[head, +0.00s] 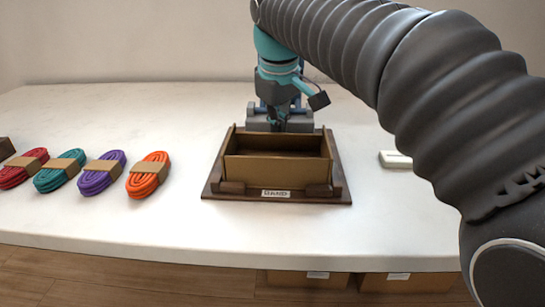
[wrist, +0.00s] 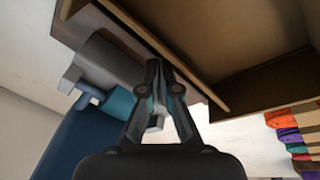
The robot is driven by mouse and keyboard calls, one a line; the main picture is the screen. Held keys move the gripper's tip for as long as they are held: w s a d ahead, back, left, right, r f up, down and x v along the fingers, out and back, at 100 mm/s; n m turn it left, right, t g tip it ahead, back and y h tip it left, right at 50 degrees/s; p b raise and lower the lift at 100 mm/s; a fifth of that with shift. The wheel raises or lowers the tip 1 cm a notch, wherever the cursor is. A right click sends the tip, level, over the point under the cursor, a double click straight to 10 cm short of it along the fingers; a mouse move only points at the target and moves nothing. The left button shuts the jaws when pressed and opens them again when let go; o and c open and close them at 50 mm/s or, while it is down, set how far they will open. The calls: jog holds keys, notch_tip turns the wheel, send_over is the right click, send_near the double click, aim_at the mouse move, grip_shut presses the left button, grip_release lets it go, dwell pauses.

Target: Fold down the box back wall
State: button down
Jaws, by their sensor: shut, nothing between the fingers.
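The brown cardboard box (head: 277,170) stands open in a dark brown base (head: 213,190) with a "BAND" label on its front. Its back wall (head: 292,142) looks upright in the head view, and its inner face shows above the front wall. In the wrist view the rim of this wall (wrist: 214,97) runs diagonally past my fingers, with the box interior beyond it. My gripper (head: 277,123) points down at the rear edge of the box. In the wrist view my gripper (wrist: 163,67) is shut and empty, close to the outer side of the wall. I cannot tell whether it touches.
A grey machine (head: 254,118) with blue parts stands right behind the box. Several banded cord bundles lie to the left, the orange one (head: 149,176) nearest. A white object (head: 395,159) lies to the right, partly behind my arm. The table between cords and box is clear.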

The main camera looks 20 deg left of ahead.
aim_at(278, 146)
jog(key=shift+s, duration=0.15)
jog(key=shift+s+d+f, duration=0.1)
jog(key=shift+s+d, duration=0.05)
jog(key=shift+s, duration=0.3)
jog(key=shift+s+d+f+b, duration=0.1)
jog(key=shift+s+f+b, duration=0.15)
jog(key=shift+s+b, duration=0.25)
jog(key=shift+s+f, duration=0.1)
jog(key=shift+f, duration=0.05)
jog(key=shift+s+d+f+b, duration=0.1)
jog(key=shift+s+f+b, duration=0.2)
jog(key=shift+s+f, duration=0.05)
dwell(0.5)
jog(key=shift+s+f+b, duration=0.15)
jog(key=shift+f+b, duration=0.15)
jog(key=shift+f, duration=0.05)
jog(key=shift+w+r+p, duration=0.25)
jog(key=shift+r+p, duration=0.45)
jog(key=shift+p, duration=0.25)
